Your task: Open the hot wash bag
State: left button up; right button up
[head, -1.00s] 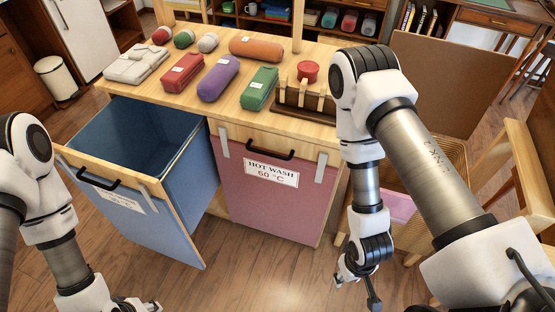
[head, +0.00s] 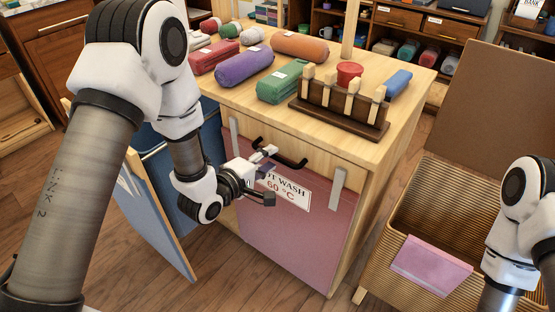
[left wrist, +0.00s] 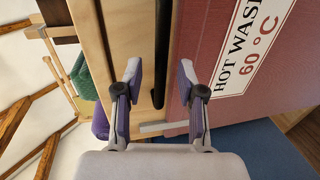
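The hot wash bag (head: 290,235) is a dusty pink front with a "HOT WASH 60 °C" label, shut under the wooden counter. Its black bar handle (head: 293,163) is on the wooden strip along its top. My left gripper (head: 265,174) is open in front of the label and handle, and hides part of both. In the left wrist view the handle (left wrist: 161,45) runs between the two spread fingers (left wrist: 160,75), with a gap on each side. The label also shows there, at right. My right arm shows at the right edge, but its gripper is out of view.
The blue bag (head: 155,215) on the left stands pulled out, beside my left arm. Rolled towels and a wooden peg rack (head: 340,110) lie on the counter (head: 410,125). A wicker hamper (head: 440,200) with a pink cloth (head: 430,265) stands at right.

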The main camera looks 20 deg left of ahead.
pick_arm(q)
jog(key=shift+x, duration=1.35)
jog(key=shift+a, duration=0.2)
grip_shut()
pick_arm(e)
jog(key=shift+a+f, duration=0.1)
